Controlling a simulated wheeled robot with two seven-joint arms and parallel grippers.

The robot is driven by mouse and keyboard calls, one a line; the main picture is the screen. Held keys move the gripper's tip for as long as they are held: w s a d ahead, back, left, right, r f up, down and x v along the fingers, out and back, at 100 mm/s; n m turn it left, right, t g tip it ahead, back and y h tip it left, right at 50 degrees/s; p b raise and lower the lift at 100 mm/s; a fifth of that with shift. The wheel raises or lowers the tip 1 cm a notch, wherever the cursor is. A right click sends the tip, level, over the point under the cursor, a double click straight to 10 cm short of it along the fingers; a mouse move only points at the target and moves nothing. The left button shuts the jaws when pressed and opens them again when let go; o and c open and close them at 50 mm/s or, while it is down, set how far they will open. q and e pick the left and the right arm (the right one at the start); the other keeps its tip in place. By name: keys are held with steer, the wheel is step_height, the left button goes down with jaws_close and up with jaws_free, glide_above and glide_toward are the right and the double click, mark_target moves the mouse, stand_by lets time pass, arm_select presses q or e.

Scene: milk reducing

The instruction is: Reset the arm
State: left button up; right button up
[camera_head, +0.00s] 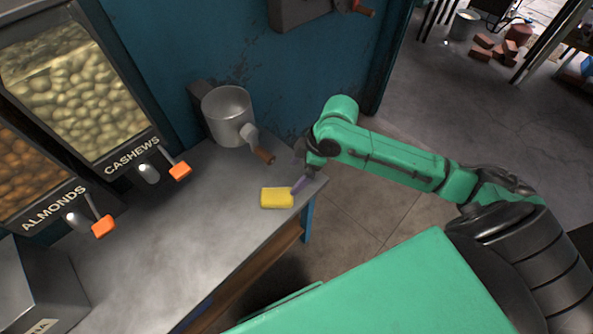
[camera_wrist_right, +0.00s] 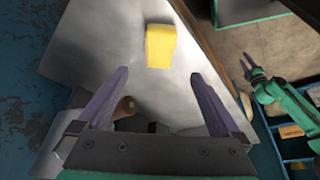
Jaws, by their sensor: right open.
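My right gripper (camera_head: 300,184) is above the far right end of the grey counter, beside a yellow block (camera_head: 277,198). In the right wrist view, the right gripper (camera_wrist_right: 160,92) has its two purple fingers spread wide, with nothing between the tips. The yellow block (camera_wrist_right: 160,46) lies on the counter beyond the fingertips, apart from them. My left gripper is outside the head view; a small green arm with a purple-fingered gripper (camera_wrist_right: 254,68) shows at the right of the wrist view, too small to tell its opening.
A metal pot (camera_head: 228,117) with a wooden handle (camera_head: 263,156) is at the counter's back, close to my right gripper. Cashew (camera_head: 75,85) and almond (camera_head: 30,165) dispensers with orange-tipped levers stand left. The counter's middle (camera_head: 190,225) is clear.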

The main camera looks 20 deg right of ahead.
stand_by(0.3)
steer(key=s+d+f+m+t+h, duration=0.1)
steer(key=s+d+m+h, duration=0.15)
steer(key=s+m, duration=0.3)
steer(key=s+d+f+m+t+h, duration=0.1)
steer(key=s+d+f+m, duration=0.1)
steer(key=s+d+m, duration=0.3)
step_height(320, 180, down, 21)
steer(key=s+a+g, duration=0.1)
steer(key=s, duration=0.1)
steer(key=s+d+f+g, duration=0.1)
steer(key=s+d+f, duration=0.2)
steer(key=s+f, duration=1.3)
steer(key=shift+s+f+g, duration=0.25)
steer(key=shift+s+g, duration=0.15)
steer(key=shift+s, duration=0.3)
steer(key=shift+m+h, duration=0.25)
